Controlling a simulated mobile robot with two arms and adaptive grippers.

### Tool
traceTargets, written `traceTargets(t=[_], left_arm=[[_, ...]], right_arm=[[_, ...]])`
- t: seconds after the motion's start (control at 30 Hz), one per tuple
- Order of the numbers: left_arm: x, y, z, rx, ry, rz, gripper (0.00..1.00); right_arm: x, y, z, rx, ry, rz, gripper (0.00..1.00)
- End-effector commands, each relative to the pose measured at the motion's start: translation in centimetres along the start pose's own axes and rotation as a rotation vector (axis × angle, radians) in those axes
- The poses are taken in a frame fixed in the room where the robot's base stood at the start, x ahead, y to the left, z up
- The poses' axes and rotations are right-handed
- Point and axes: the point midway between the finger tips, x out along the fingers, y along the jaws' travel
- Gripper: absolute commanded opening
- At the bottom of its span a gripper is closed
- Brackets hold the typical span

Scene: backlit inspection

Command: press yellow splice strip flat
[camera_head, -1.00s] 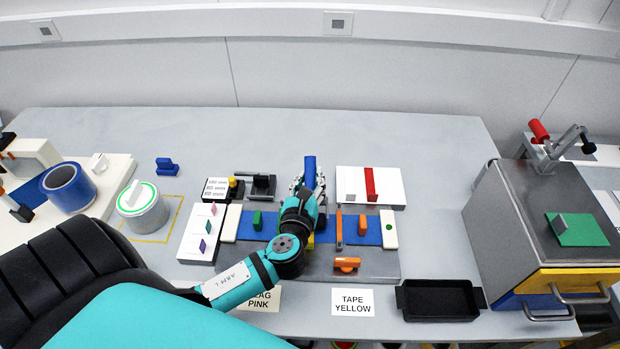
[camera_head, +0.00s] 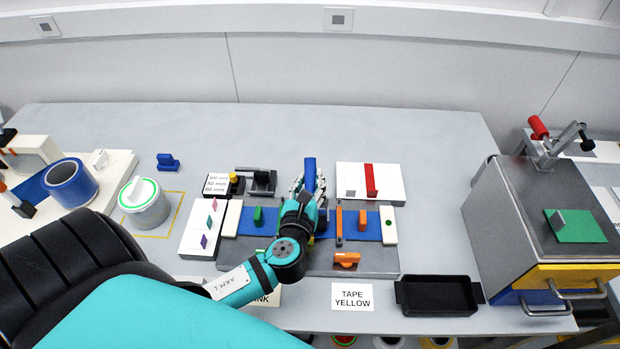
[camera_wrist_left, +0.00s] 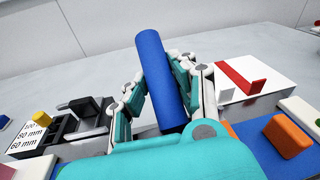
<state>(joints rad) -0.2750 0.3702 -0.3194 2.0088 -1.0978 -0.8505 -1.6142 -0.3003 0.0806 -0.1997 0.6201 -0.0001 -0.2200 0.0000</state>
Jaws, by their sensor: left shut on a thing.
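My left gripper (camera_head: 309,188) is over the middle of the splicing plate and shut on a blue cylindrical roller (camera_head: 310,172). The roller also shows in the left wrist view (camera_wrist_left: 160,78), upright and slightly tilted between the fingers. A blue web (camera_head: 361,226) lies across the grey plate (camera_head: 384,262), with a gap under my arm. The yellow splice strip is largely hidden by my gripper and wrist; I cannot tell whether it lies flat. My right gripper does not show.
Green (camera_head: 258,216) and orange (camera_head: 362,221) tabs stand on the web, beside an orange-edged bar (camera_head: 339,226). A white board with a red strip (camera_head: 370,181) lies behind. A black tray (camera_head: 439,295) and a TAPE YELLOW card (camera_head: 352,296) are in front.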

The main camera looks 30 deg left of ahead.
Motion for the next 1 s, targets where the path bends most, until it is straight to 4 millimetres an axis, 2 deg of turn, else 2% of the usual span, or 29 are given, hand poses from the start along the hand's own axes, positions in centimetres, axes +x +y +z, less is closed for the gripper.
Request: traceTargets(t=[1.0], left_arm=[[-1.7, -0.2, -0.4, 0.001, 0.002, 0.0, 0.0]], right_arm=[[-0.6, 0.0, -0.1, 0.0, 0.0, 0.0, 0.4]])
